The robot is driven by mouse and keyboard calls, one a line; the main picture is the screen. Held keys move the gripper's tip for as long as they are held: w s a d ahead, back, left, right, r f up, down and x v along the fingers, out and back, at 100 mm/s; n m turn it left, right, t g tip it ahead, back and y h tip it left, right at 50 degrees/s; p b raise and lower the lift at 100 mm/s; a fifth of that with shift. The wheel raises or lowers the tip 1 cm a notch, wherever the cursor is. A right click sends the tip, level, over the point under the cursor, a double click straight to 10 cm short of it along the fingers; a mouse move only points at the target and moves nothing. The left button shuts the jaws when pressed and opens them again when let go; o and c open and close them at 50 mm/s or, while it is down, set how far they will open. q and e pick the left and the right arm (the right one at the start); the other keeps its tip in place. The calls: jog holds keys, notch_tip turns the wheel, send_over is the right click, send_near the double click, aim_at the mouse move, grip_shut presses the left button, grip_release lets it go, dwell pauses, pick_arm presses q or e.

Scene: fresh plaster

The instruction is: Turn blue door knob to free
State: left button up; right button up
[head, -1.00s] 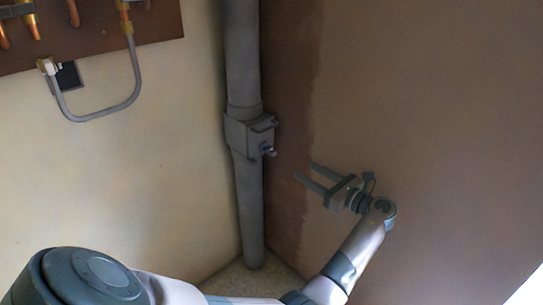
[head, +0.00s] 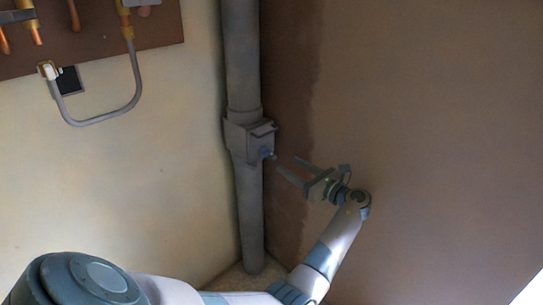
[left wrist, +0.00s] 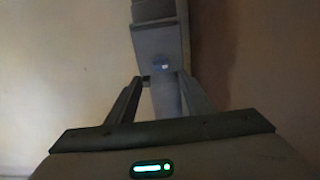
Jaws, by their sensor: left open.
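The blue door knob (head: 266,153) is small and sits on the right face of a grey box (head: 247,138) on the vertical pipe. It also shows in the left wrist view as a pale blue spot (left wrist: 161,66), just beyond and between the fingertips. My left gripper (head: 287,168) is open and empty, to the right of the knob, with its fingers pointing at it. In the left wrist view the two fingers (left wrist: 161,78) stand apart with the pipe between them. A gap seems to remain between the fingertips and the knob. My right gripper is not in view.
The grey pipe (head: 243,65) runs down the corner to the floor (head: 240,280). A brown board (head: 100,35) with copper pipes and a grey looped hose (head: 105,118) is at the upper left. The brown wall (head: 430,130) on the right is bare.

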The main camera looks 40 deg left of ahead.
aim_at(269, 154)
pick_arm(q)
jog(key=a, duration=1)
jog(key=shift+w, duration=0.4)
jog(key=c, duration=1)
